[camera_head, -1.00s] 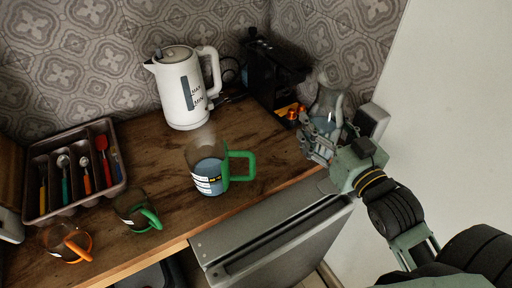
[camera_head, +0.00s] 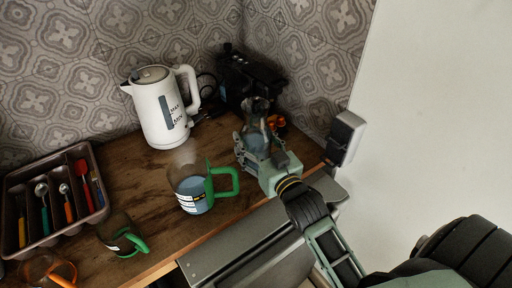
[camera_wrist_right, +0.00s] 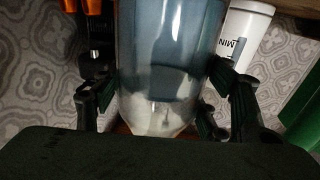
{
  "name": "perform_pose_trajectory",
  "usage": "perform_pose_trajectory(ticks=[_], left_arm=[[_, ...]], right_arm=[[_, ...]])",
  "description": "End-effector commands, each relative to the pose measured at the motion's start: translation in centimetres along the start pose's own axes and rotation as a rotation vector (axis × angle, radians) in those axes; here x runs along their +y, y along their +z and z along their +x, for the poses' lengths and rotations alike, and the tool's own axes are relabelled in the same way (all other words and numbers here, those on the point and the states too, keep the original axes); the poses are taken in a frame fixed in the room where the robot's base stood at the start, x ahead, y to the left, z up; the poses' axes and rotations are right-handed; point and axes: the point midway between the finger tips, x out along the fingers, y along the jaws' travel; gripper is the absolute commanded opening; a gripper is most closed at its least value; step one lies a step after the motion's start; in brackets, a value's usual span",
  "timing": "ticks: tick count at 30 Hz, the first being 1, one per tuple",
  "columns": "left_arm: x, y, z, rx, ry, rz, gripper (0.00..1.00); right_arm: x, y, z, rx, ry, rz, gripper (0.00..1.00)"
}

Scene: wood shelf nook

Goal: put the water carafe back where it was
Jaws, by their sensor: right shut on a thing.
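The water carafe (camera_head: 255,124) is a clear glass vessel with bluish water inside. My right gripper (camera_head: 255,146) is shut around it, near the back right of the wooden counter. In the right wrist view the carafe (camera_wrist_right: 170,60) fills the middle, with the fingers on both sides of it. The gripper hides part of the carafe and its base, so I cannot tell whether it touches the counter. My left gripper is not in view.
A green-handled jug of water (camera_head: 190,190) stands left of the gripper. Behind are a white kettle (camera_head: 160,108) and a black machine (camera_head: 245,78). Orange items (camera_head: 277,122) sit just right of the carafe. A cutlery tray (camera_head: 50,238) and smaller mugs (camera_head: 122,238) are at left.

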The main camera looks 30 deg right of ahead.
Motion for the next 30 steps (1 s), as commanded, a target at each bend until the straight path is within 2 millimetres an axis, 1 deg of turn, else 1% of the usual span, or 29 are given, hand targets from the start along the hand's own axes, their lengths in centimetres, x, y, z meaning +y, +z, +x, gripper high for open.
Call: perform_pose_trajectory(ticks=[1,3,6,17,18,24,30], left_arm=[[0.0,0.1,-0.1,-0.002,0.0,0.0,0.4],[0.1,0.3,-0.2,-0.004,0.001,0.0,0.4],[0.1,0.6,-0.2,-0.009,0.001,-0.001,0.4],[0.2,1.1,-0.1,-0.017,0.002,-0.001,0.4],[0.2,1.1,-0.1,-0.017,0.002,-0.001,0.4],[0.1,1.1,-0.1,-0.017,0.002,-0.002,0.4],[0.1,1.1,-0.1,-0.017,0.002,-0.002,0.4]], right_arm=[[0.0,0.8,-0.1,-0.001,0.0,0.001,0.17],[0.0,1.7,0.0,0.0,0.0,0.001,0.17],[0.0,2.4,-0.1,0.003,0.0,0.001,0.17],[0.0,2.8,-0.1,0.004,0.0,0.001,0.17],[0.0,3.1,-0.1,-0.002,0.0,0.001,0.67],[0.0,3.0,-0.1,-0.002,0.0,0.001,0.85],[0.0,3.0,-0.1,-0.002,0.0,0.001,0.85]])
